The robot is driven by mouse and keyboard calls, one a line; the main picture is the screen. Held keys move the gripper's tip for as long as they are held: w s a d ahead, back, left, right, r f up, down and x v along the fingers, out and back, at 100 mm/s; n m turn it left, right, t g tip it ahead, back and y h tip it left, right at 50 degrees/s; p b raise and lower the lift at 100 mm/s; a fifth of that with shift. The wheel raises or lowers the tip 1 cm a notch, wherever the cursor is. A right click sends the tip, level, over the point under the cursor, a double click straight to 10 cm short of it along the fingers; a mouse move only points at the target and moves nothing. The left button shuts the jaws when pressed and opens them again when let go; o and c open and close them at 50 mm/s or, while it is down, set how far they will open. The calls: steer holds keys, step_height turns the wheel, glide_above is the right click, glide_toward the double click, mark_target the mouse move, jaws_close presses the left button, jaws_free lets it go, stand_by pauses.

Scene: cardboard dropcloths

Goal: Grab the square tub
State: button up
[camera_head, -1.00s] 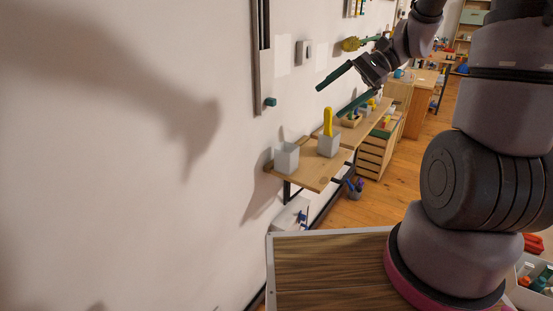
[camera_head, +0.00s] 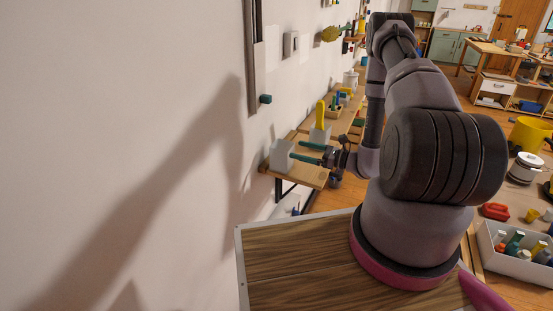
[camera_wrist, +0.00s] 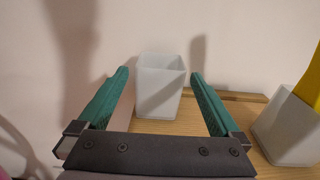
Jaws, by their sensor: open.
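The square tub (camera_head: 281,155) is a pale grey, open-topped container. It stands upright near the end of a wooden wall shelf (camera_head: 306,176). In the wrist view the tub (camera_wrist: 160,88) appears between and beyond my two green fingers. My gripper (camera_head: 308,153) is open and points left at the tub, with its fingertips close to it. In the wrist view my gripper (camera_wrist: 158,82) has nothing between its pads that I can see held. Whether the fingertips touch the tub I cannot tell.
A second grey tub (camera_head: 319,134) with a yellow object (camera_head: 320,113) in it stands close by on the shelf; it is at the right in the wrist view (camera_wrist: 290,130). The white wall (camera_head: 150,120) is right beside the shelf. A white box of bottles (camera_head: 515,258) is at the right.

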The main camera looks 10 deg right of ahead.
mark_target(274, 143)
steer(key=x, duration=1)
steer(key=shift+w+a, duration=0.2)
steer(key=shift+w, duration=0.2)
jaws_close()
